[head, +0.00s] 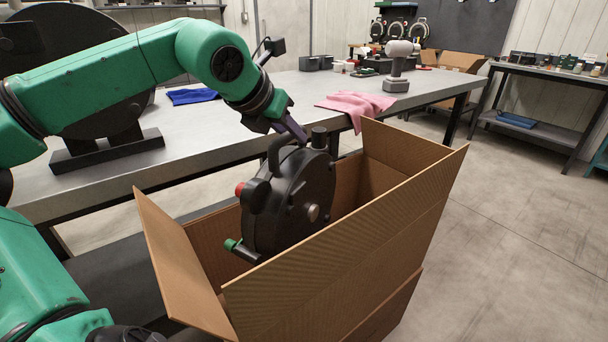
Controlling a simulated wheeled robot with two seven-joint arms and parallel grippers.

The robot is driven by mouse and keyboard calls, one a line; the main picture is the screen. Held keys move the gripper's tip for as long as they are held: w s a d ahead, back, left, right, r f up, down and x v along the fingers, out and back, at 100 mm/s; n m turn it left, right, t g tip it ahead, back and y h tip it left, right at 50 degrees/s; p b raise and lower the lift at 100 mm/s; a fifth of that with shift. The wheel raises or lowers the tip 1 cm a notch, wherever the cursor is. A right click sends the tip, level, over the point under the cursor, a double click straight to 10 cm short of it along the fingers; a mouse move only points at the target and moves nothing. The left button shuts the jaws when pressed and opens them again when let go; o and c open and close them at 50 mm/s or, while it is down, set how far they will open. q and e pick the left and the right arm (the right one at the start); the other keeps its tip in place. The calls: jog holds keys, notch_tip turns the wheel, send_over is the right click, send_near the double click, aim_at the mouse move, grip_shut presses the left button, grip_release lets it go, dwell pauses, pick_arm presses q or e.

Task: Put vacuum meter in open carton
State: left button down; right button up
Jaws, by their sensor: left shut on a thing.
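The vacuum meter (290,200) is a black round housing with a top handle, a red knob and a green-tipped lever. My left gripper (291,133) is shut on it at the top, by the handle. The meter hangs upright at the mouth of the open carton (345,246). Its lower edge is hidden behind the carton's near flap, so I cannot tell whether it touches the bottom. The carton's flaps stand open. My right gripper is not clearly in view; only part of an arm shows at the lower left.
A long grey workbench (250,108) runs behind the carton. The floor at the right is clear.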

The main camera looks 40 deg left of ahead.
aim_at(266, 203)
pick_arm(q)
notch_tip(266, 203, down, 20)
jog(key=b, duration=0.4)
jog(key=shift+r, duration=0.25)
jog(key=c, duration=0.8)
grip_release()
jog(key=shift+s+f, duration=0.1)
jog(key=shift+o, duration=0.4)
pick_arm(e)
jog(key=w+a+r, duration=0.2)
jog(key=w+r, duration=0.2)
jog(key=r, duration=0.5)
jog(key=shift+a+r+y, duration=0.15)
jog(key=shift+a+y, duration=0.05)
jog(key=shift+y, duration=0.1)
jog(key=shift+w, duration=0.1)
pick_arm(q)
jog(key=p+v, duration=0.1)
jog(key=v, duration=1.1)
jog(key=shift+d+p, duration=0.1)
jog(key=shift+p, duration=0.25)
pick_arm(e)
jog(key=f, duration=0.3)
jog(key=s+d+f, duration=0.1)
jog(key=shift+f, duration=0.3)
